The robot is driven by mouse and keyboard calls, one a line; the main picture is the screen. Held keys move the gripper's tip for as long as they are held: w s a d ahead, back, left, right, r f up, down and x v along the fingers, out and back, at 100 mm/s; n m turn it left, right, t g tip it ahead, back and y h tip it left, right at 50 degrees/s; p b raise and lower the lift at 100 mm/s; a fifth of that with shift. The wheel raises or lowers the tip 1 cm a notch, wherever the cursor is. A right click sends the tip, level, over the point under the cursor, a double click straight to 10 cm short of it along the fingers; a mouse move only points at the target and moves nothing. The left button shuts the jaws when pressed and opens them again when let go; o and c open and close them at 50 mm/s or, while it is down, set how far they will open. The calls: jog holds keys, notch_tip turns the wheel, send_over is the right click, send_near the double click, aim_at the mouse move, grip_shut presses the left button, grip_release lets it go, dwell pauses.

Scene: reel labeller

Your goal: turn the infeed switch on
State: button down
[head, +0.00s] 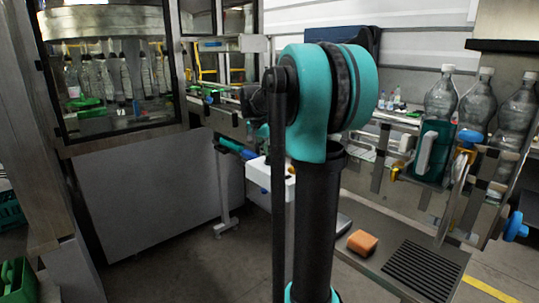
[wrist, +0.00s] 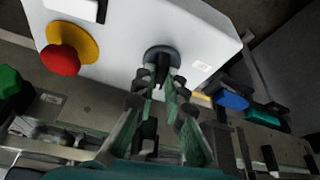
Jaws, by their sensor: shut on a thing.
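The infeed switch (wrist: 161,53) is a black rotary knob with a dark round collar on a white control box (wrist: 110,30). My gripper (wrist: 159,80) reaches up from the bottom of the wrist view. Its two fingertips are closed around the knob's black handle, one on each side. The handle points roughly along the fingers in the picture; its exact setting is hard to read, as the fingers partly cover it. In the head view the white box (head: 262,176) shows beside my arm, which hides the switch and the gripper.
A red mushroom button (wrist: 60,60) on a yellow ring sits left of the switch on the same box. A black-framed rocker or panel (wrist: 76,8) is above it. A conveyor rail (wrist: 80,110) runs below. Large bottles (head: 480,100) and an orange block (head: 362,242) stand at right.

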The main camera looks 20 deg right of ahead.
jog(key=shift+w+m+g, duration=0.1)
jog(key=shift+m+g, duration=0.4)
jog(key=shift+m, duration=0.8)
jog(key=c, duration=1.6)
grip_release()
jog(key=shift+a, duration=0.1)
jog(key=v, duration=1.2)
jog(key=shift+a, duration=0.15)
jog(key=shift+f, duration=0.1)
